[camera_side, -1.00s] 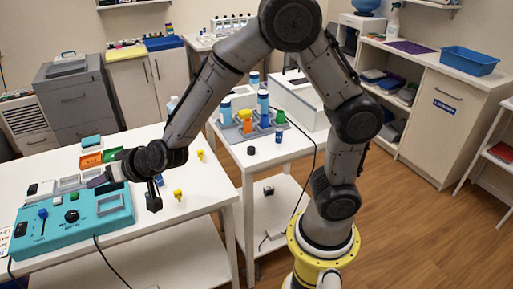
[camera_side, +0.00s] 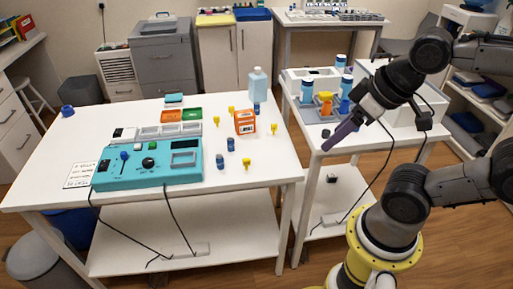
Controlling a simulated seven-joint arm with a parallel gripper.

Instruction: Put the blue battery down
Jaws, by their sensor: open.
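Small blue cylinders that look like batteries stand on the white table: one (camera_side: 231,144) and another (camera_side: 220,161) right of the teal device (camera_side: 150,163), and a third (camera_side: 256,107) by the clear bottle. I cannot tell which one is the task's blue battery. My gripper (camera_side: 330,144) is over the front left edge of the smaller table on the right, away from these cylinders. Its purple finger part points down and left. The fingers overlap in this view, so the gap is not clear, but I see nothing held.
An orange box (camera_side: 245,122) and several yellow pieces (camera_side: 246,163) stand on the white table. Orange (camera_side: 171,116) and green trays lie behind the device. Bottles and a grey rack stand on the right table. Cables hang off the front. The table's left part is mostly clear.

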